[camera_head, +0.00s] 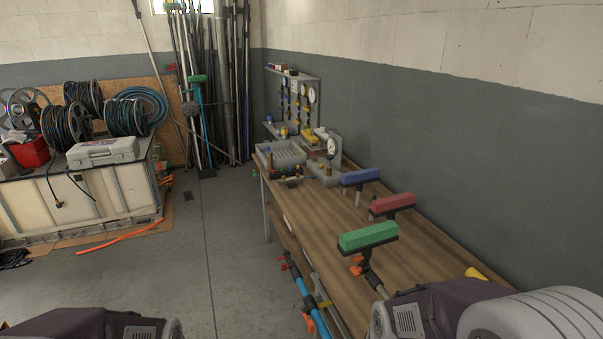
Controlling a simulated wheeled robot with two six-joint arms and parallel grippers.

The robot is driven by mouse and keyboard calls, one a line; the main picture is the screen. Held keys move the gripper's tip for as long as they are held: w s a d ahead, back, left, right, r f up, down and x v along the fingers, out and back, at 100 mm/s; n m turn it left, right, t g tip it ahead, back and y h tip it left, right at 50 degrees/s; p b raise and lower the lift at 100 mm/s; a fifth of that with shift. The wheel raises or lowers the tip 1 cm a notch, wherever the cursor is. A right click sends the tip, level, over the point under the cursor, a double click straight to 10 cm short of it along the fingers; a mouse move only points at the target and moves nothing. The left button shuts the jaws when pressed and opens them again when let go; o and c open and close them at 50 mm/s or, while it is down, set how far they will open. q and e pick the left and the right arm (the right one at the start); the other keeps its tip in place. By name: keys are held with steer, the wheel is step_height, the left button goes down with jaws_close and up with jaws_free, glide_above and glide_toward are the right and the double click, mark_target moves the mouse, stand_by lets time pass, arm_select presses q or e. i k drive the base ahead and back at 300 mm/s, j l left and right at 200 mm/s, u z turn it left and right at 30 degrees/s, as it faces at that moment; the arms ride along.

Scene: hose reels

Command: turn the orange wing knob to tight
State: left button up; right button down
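A green block-shaped head (367,236) stands on a dark holder (367,262) at the near part of the wooden workbench (325,235). Another orange part (310,323) sits by a blue pole (303,290) at the bench's left side. I cannot tell which is the wing knob or how far it is turned. My purple-grey arm parts show at the bottom left and bottom right. Neither gripper is in view.
Blue (360,176) and red (391,204) heads stand behind the green one. A gauge rig (331,150) and grey tray (281,157) are at the bench's far end. Hose reels (67,125) stand on a cabinet at left. The floor (190,245) between is mostly clear.

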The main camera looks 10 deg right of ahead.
mark_target(357, 271)
steer(key=z, duration=1.25)
steer(key=i+j+u, duration=0.1)
steer(key=j+u, duration=0.25)
steer(key=i+j+u, duration=0.1)
steer(key=j+u, duration=0.2)
steer(key=i+j+u, duration=0.15)
steer(key=j+u, duration=0.2)
